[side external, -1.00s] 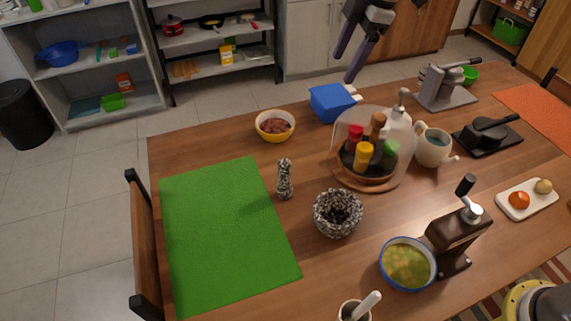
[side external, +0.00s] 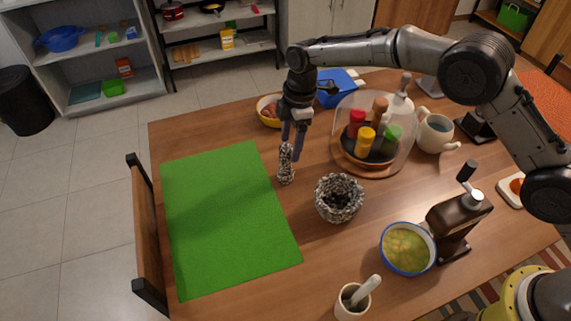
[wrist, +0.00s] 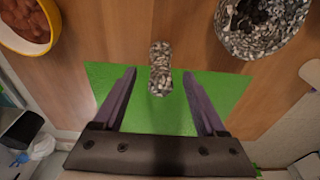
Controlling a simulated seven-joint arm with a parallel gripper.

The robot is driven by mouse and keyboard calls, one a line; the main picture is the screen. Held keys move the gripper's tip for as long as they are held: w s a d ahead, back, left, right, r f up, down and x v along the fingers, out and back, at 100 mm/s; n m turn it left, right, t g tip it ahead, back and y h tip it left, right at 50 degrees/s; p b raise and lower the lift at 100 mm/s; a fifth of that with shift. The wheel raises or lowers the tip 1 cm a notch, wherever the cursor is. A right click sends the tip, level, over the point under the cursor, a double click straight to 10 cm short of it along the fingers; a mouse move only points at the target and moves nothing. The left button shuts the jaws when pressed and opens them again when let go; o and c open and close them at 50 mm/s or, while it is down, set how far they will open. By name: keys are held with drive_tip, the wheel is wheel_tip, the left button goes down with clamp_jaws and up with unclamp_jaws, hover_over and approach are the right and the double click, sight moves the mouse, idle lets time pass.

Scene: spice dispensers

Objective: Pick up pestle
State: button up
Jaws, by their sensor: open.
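In the wrist view my gripper (wrist: 160,74) has a purple finger on either side of the pestle's near end, with gaps on both sides. A matching speckled mortar (side external: 339,207) stands to the right of the pestle and looks empty of any pestle. A second, white pestle (side external: 367,290) leans in a small white mortar (side external: 345,304) at the table's front.
A yellow bowl of brown food (side external: 266,112) is behind my gripper. A glass dome over spice bottles (side external: 400,150) stands to the right. A soup bowl (side external: 406,250) and a brown grinder (side external: 458,220) are at front right. The green mat (side external: 225,220) is bare.

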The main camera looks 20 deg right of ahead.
sight(286, 160)
drive_tip(key=shift+s+a+f, duration=0.1)
drive_tip(key=shift+a+f, duration=0.15)
drive_tip(key=shift+f, duration=0.75)
drive_tip(key=shift+w+a+f, duration=0.1)
drive_tip(key=shift+a+f, duration=0.1)
drive_tip(key=shift+f, duration=0.75)
drive_tip(key=shift+s+a+f, duration=0.1)
drive_tip(key=shift+a+f, duration=0.15)
drive_tip(key=shift+f, duration=0.75)
clamp_jaws()
